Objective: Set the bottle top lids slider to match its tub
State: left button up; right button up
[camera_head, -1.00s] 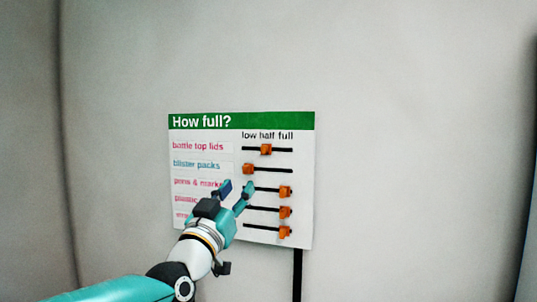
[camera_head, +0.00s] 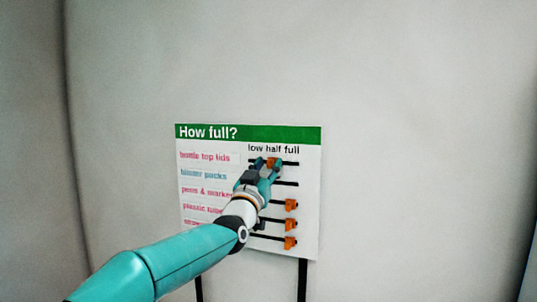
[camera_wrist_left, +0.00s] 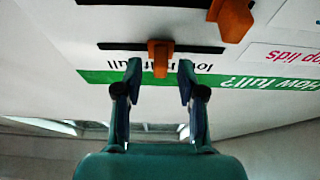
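In the left wrist view, upside down, the orange knob (camera_wrist_left: 160,52) lies between the two fingertips of the left gripper (camera_wrist_left: 159,76). The fingers are open, with a visible gap on each side. My right gripper is not in view. The tub is not in view.
The blister packs knob (camera_wrist_left: 232,16) sits beside the left gripper in the wrist view; the gripper hides it in the head view. Lower orange knobs (camera_head: 291,204) sit at the right ends of their tracks. The wall (camera_head: 420,130) around the board is bare.

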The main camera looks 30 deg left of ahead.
pick_arm(q)
jog(key=shift+w+a+r, duration=0.15)
jog(key=shift+w+r, duration=0.1)
jog(key=shift+w, duration=0.3)
jog(key=shift+s, duration=0.1)
grip_shut()
